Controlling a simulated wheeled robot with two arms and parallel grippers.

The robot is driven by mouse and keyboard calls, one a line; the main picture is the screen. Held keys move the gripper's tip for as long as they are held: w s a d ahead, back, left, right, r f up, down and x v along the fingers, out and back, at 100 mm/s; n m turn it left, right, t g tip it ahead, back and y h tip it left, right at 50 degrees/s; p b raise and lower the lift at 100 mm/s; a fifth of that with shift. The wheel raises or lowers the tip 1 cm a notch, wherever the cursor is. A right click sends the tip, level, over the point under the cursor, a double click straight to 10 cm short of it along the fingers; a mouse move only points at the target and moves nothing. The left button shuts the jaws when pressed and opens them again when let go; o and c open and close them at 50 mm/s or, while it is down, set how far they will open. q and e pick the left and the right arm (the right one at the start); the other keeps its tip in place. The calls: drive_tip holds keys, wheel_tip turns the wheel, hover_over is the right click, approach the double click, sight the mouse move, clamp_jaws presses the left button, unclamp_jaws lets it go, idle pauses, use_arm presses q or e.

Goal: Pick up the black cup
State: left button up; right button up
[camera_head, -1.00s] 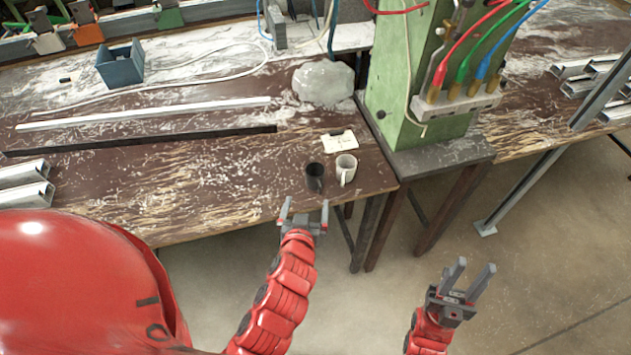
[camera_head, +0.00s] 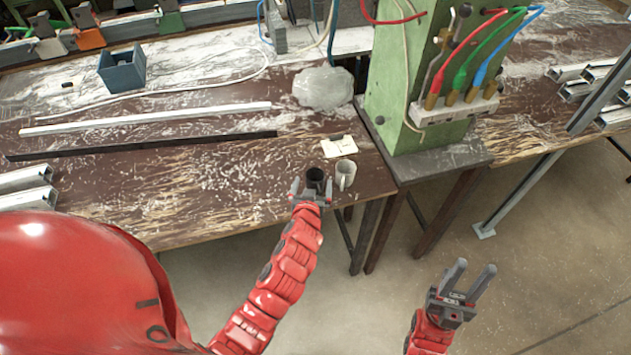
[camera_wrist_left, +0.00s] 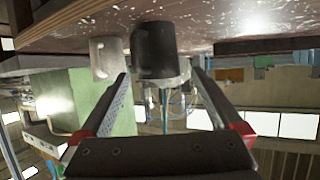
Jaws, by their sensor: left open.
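The black cup (camera_head: 315,175) stands upright on the brown workbench (camera_head: 220,190) near its front edge. My left gripper (camera_head: 311,186) is open at the near side of the cup, with its fingertips overlapping the cup's lower part in the head view. In the left wrist view the black cup (camera_wrist_left: 154,48) appears upside down, ahead of and between the two open fingers (camera_wrist_left: 160,82). I cannot tell whether a finger touches it. My right gripper (camera_head: 470,280) is open and empty over the floor, right of the bench.
A white cup (camera_head: 345,174) stands close to the right of the black cup; it also shows in the left wrist view (camera_wrist_left: 106,58). A pale card (camera_head: 340,145) lies behind them. A green column (camera_head: 395,85) rises at the right.

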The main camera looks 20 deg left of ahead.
sight(316, 172)
use_arm(q)
drive_tip(key=shift+p+x, duration=0.75)
drive_tip(key=shift+x, duration=1.2)
drive_tip(key=c, duration=1.4)
drive_tip(key=shift+r, duration=0.1)
